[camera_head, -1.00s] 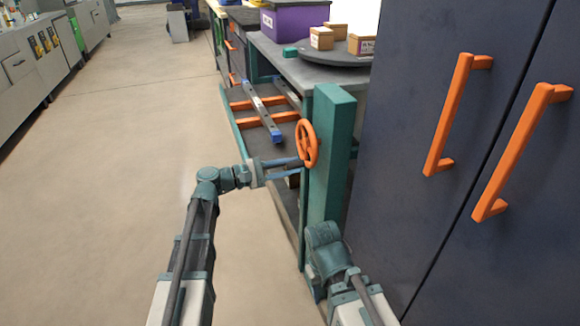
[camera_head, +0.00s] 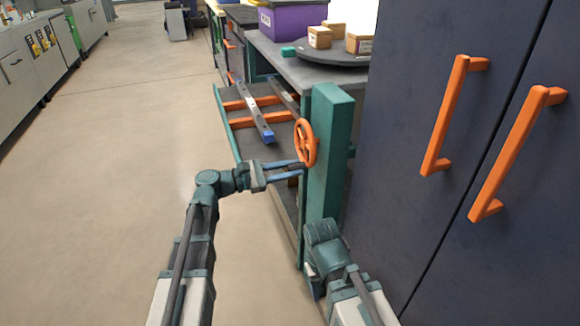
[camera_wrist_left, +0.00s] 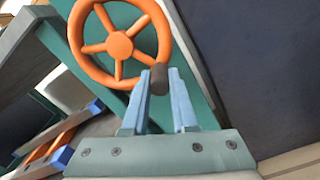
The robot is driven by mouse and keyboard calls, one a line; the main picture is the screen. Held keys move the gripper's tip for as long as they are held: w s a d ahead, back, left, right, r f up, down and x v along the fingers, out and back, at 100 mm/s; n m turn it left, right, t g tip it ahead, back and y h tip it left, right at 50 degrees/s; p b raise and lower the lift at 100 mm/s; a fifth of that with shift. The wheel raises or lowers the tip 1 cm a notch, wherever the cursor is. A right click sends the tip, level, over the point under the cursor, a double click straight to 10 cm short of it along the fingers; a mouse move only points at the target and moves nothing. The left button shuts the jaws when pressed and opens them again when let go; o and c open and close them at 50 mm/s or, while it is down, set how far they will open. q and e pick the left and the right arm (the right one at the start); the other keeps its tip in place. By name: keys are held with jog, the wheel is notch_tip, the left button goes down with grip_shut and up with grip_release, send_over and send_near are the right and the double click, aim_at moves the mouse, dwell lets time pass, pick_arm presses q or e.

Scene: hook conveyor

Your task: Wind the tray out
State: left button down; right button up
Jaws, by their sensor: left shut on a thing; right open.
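The orange handwheel (camera_head: 305,143) is mounted on a green post (camera_head: 328,160); it also shows in the left wrist view (camera_wrist_left: 119,46). My left gripper (camera_head: 302,168) is shut on the wheel's dark knob (camera_wrist_left: 159,78), at the lower part of the rim. The tray (camera_head: 232,122), with a green edge and orange crossbars, juts out to the left from under the bench, behind the wheel. A grey bar with a blue end (camera_head: 256,111) lies across it. My right gripper (camera_head: 314,286) is low by the foot of the post, open, its fingers mostly hidden.
A dark cabinet (camera_head: 410,200) with orange handles stands close on the right. The bench (camera_head: 305,72) behind holds a purple bin (camera_head: 290,20) and small boxes on a round dark plate (camera_head: 337,55). The floor (camera_head: 120,160) to the left is clear.

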pick_arm(q)
jog(key=shift+s+d+r+n+p, duration=0.15)
jog(key=shift+s+n, duration=0.1)
jog(key=shift+n, duration=0.3)
jog(key=shift+s+r+n+p, duration=0.15)
jog(key=shift+s+n, duration=0.1)
jog(key=shift+n, duration=0.3)
jog(key=c, duration=0.7)
grip_release()
jog(key=v, duration=1.3)
jog(key=shift+s+a, duration=0.25)
jog(key=shift+a, duration=0.1)
